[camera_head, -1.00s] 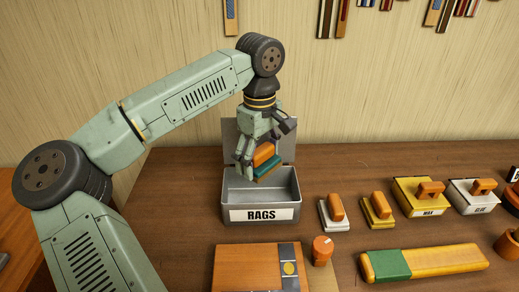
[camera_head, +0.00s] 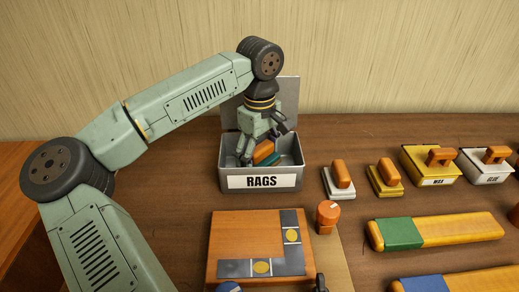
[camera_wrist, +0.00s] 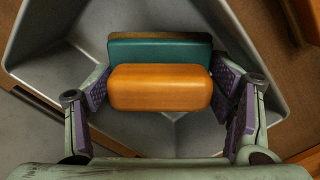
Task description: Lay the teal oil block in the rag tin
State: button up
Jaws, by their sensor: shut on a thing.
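The teal oil block is a teal slab (camera_wrist: 160,48) with an orange wooden grip (camera_wrist: 160,88) on top. In the head view its orange grip (camera_head: 263,150) shows inside the rag tin, with a little teal beside it. My gripper (camera_head: 258,147) is shut on the block, one purple-padded finger at each end in the wrist view (camera_wrist: 165,95). The rag tin (camera_head: 292,182) is an open grey metal box labelled RAGS with its lid raised behind. The block is within its walls. The front wall hides the block's underside, so I cannot tell whether it touches the floor.
An orange block (camera_head: 342,173) on a pale base and one on a yellow base (camera_head: 386,174) stand right of the tin. Yellow (camera_head: 432,168) and white (camera_head: 488,168) labelled boxes are farther right. A wooden board with metal strips (camera_head: 235,235) lies in front, beside an orange knob (camera_head: 327,215).

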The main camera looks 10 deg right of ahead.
notch_tip(320, 180, down, 2)
jog(key=shift+f+b, duration=0.1)
jog(key=shift+b, duration=0.35)
jog(key=o, duration=1.2)
notch_tip(320, 180, up, 9)
jog(key=p, duration=0.5)
jog(key=shift+f+p, duration=0.15)
jog(key=shift+p, duration=0.15)
jog(key=shift+f, duration=0.1)
